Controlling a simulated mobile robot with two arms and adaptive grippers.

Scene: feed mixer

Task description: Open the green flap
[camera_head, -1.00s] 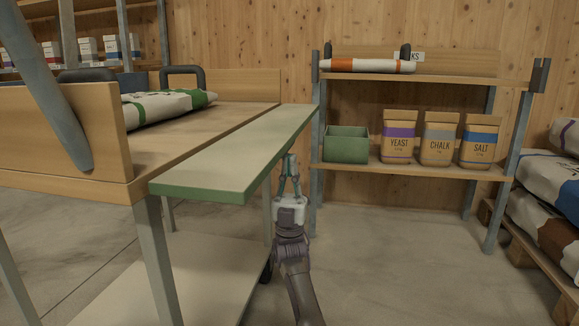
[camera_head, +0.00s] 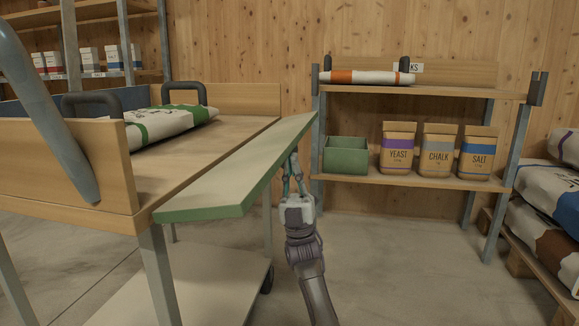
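The green flap (camera_head: 232,175) is a long pale board with green edges along the right side of the wooden cart top (camera_head: 203,140). It sticks out sideways, its outer edge raised slightly above its hinge side. My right gripper (camera_head: 292,164) is under the outer edge, towards the far end, with its fingers pointing up. Its fingertips are at or just below the edge; contact is unclear. The fingers look close together, but the flap and the small size hide whether they are shut. My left gripper is not in view.
A white-green sack (camera_head: 170,117) lies on the cart top between black handles. A slanted blue-grey bar (camera_head: 42,110) crosses the cart's near left. A shelf (camera_head: 419,182) at right holds a green box (camera_head: 346,155) and several bags. Sacks on a pallet stand far right. The floor between is clear.

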